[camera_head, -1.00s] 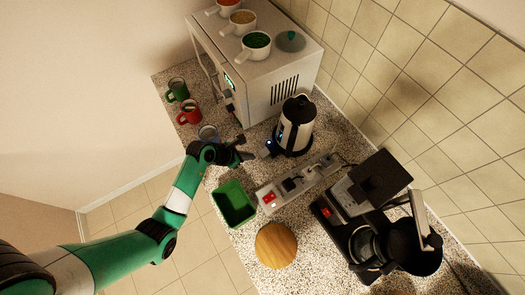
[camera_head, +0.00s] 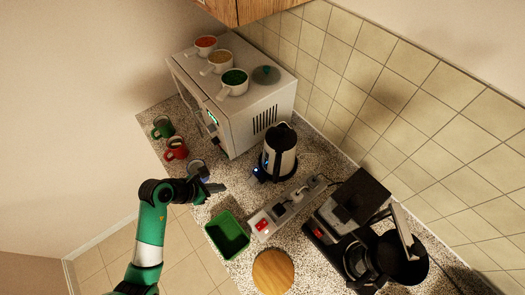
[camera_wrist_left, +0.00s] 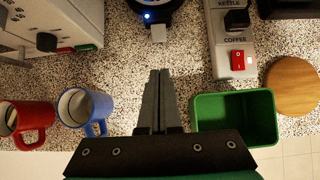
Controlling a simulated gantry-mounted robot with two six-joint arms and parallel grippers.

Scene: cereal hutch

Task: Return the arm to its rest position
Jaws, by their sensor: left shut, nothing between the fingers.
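My left gripper (camera_head: 216,187) is at the counter's front edge in the head view, between the mugs and the green bin. In the left wrist view its two fingers (camera_wrist_left: 158,76) are closed together with nothing between them. They point over bare speckled counter (camera_wrist_left: 181,52). A blue mug (camera_wrist_left: 84,110) stands to the left of the fingers, apart from them, and a green bin (camera_wrist_left: 235,117) lies to their right. My right gripper does not show in either view.
A kettle (camera_head: 280,152) and a power strip (camera_head: 282,207) stand behind the gripper. A microwave (camera_head: 240,110) carries several cups. Red (camera_head: 175,149) and green mugs (camera_head: 162,127) stand front left. A coffee maker (camera_head: 352,215) and a round wooden board (camera_head: 272,272) are to the right.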

